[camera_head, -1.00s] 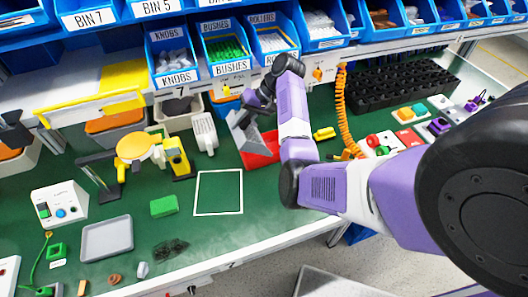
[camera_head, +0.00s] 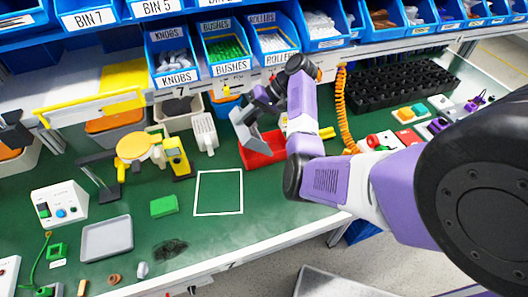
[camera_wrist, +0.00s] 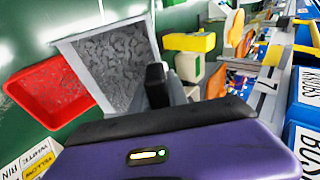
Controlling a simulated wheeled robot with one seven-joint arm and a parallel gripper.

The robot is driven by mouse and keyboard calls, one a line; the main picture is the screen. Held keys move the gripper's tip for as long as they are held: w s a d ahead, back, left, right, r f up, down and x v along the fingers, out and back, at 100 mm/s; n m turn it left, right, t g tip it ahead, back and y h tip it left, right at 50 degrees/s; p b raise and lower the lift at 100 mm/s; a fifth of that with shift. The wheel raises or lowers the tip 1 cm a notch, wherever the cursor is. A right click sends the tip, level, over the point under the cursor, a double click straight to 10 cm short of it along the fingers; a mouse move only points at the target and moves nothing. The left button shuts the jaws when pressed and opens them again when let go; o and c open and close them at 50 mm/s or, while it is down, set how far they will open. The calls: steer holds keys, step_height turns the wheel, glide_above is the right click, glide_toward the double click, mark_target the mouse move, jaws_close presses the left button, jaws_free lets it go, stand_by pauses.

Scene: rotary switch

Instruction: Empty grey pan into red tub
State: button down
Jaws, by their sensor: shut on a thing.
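The grey pan (camera_head: 244,127) is held tilted above the far left part of the red tub (camera_head: 264,157) in the head view. In the wrist view the pan (camera_wrist: 112,62) shows a speckled grey inside that looks like small pieces. In the wrist view a black finger (camera_wrist: 156,86) shows against the pan, and the grip itself is partly hidden.
Blue bins (camera_head: 225,58) stand on the shelf behind. A yellow device (camera_head: 165,152), a green block (camera_head: 164,206) and a white-outlined square (camera_head: 219,192) are to the left. A yellow part (camera_head: 326,133) and an orange coiled cord (camera_head: 346,110) are right of the tub.

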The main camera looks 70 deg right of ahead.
mark_target(253, 115)
steer(key=shift+s+d+r+t, duration=0.15)
steer(key=shift+s+d+t, duration=0.05)
steer(key=shift+t, duration=0.1)
steer(key=shift+s+d+r+t+y, duration=0.2)
steer(key=shift+s+d+t+y, duration=0.1)
steer(key=shift+y, duration=0.2)
steer(key=shift+s, duration=0.1)
stand_by(0.4)
steer(key=shift+s+d+r+t+b, duration=0.2)
steer(key=shift+s+d+t+b, duration=0.15)
steer(key=shift+d+t+b, duration=0.1)
steer(key=shift+s, duration=0.1)
stand_by(0.3)
steer(key=shift+s+d+r+t+y+b, duration=0.15)
steer(key=shift+s+d+t+y+b, duration=0.1)
steer(key=shift+s+d+y+b, duration=0.2)
steer(key=shift+w+a, duration=0.1)
stand_by(2.0)
